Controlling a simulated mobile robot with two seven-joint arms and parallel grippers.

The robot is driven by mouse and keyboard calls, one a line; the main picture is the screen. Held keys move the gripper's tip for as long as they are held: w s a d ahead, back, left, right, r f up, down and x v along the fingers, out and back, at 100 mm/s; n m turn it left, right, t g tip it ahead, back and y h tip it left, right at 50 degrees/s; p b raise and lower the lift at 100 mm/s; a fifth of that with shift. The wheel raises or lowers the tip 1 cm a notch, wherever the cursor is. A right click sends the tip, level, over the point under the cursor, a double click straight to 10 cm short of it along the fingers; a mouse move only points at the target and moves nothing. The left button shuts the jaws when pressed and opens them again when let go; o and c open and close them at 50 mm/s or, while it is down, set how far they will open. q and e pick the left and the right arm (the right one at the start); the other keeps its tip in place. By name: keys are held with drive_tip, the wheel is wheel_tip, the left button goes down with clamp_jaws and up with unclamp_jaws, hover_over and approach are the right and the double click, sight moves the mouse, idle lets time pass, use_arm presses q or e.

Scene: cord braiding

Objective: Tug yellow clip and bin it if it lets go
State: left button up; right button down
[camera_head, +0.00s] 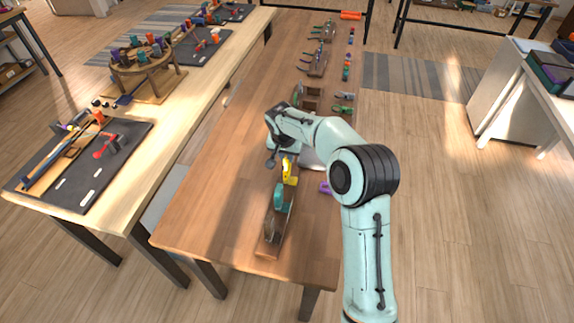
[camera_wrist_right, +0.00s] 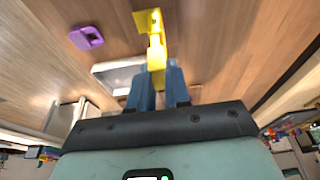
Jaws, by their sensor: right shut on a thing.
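A yellow clip (camera_head: 289,170) shows in the head view at the far end of a narrow wooden board (camera_head: 270,250), next to a teal clip (camera_head: 280,196). In the right wrist view the yellow clip (camera_wrist_right: 155,48) extends out from between the blue fingers of my right gripper (camera_wrist_right: 159,84), which is shut on it. I cannot tell whether the clip still touches the board. A pale, shallow tray (camera_wrist_right: 113,72) lies beyond the fingers; in the head view my arm mostly hides it. My left gripper is not in view.
A purple piece (camera_head: 325,187) lies right of the board, partly behind my arm. Wooden racks (camera_head: 316,62) and small coloured parts stand farther up the table. The table's left part is clear.

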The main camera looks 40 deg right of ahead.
drive_tip(key=shift+r+p, duration=0.55)
drive_tip(key=shift+r, duration=1.05)
